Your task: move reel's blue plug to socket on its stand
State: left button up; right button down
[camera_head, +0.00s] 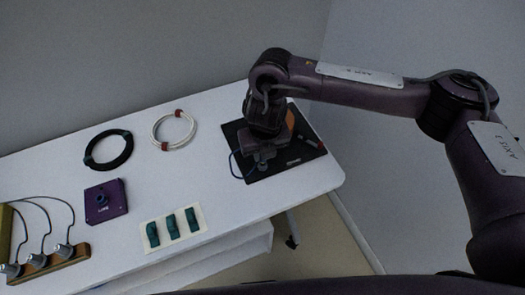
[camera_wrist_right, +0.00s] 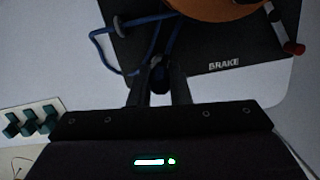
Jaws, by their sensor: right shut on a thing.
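The reel (camera_head: 290,119), an orange drum, stands on a black base plate (camera_head: 309,157) at the table's right end; the drum also shows at the top of the right wrist view (camera_wrist_right: 200,8). Its blue cable (camera_wrist_right: 104,50) loops over the plate's left edge. My left gripper is out of view.
A black cable coil (camera_head: 91,160) and a white coil (camera_head: 157,139) lie at the back. Several green blocks (camera_head: 171,227) sit on a pale card at the front edge. A wooden strip (camera_head: 63,262) with plugs and cables stands front left. The table middle is clear.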

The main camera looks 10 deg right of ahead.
jog(key=shift+f+b, duration=0.75)
jog(key=shift+f, duration=0.15)
dwell(0.3)
jog(key=c, duration=1.3)
grip_release()
jog(key=shift+r, duration=0.15)
jog(key=shift+r+p, duration=2)
jog(key=shift+r, duration=0.45)
jog(key=shift+r+p, duration=1.15)
jog(key=shift+r, duration=0.1)
jog(key=shift+f, duration=0.1)
